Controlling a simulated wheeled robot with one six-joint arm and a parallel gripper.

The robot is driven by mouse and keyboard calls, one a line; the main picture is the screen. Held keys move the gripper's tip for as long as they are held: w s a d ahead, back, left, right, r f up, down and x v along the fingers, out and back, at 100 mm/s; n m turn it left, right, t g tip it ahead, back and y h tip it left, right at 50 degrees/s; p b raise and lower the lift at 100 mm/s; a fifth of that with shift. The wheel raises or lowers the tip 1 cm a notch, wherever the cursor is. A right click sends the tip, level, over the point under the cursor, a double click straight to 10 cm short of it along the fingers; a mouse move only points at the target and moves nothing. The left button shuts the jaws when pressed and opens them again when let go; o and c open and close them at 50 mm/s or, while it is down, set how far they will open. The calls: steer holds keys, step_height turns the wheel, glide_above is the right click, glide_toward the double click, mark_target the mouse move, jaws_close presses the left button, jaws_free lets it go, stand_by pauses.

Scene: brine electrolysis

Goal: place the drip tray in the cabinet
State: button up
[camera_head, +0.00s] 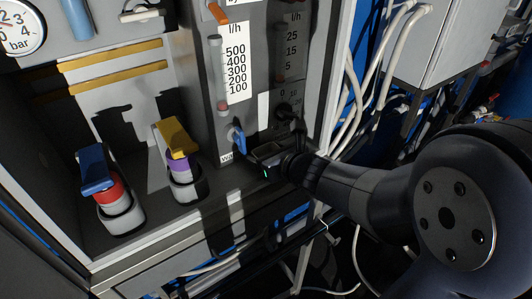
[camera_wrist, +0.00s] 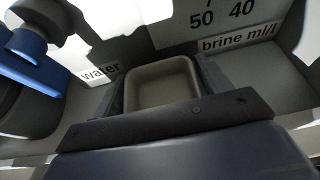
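The drip tray (camera_wrist: 158,86) is a small, shallow grey-beige tray with rounded corners, seen in the wrist view. It sits between the two dark fingers of my gripper (camera_wrist: 162,92), which lie close along its left and right sides. In the head view the tray (camera_head: 267,151) is small and dark at the front of my gripper (camera_head: 276,153), below the flow meters. My gripper reaches into the open cabinet (camera_head: 130,258) from the right, near its right wall. I cannot tell whether the tray touches the cabinet floor.
A blue valve handle (camera_head: 237,140) sticks out close to my gripper. White hoses (camera_head: 352,100) hang outside the cabinet at the right.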

steer(key=shift+o, duration=1.3)
steer(key=shift+r+p, duration=0.25)
steer(key=shift+p, duration=0.05)
steer(key=p+v, duration=0.2)
steer(key=v, duration=1)
steer(key=shift+f, duration=0.15)
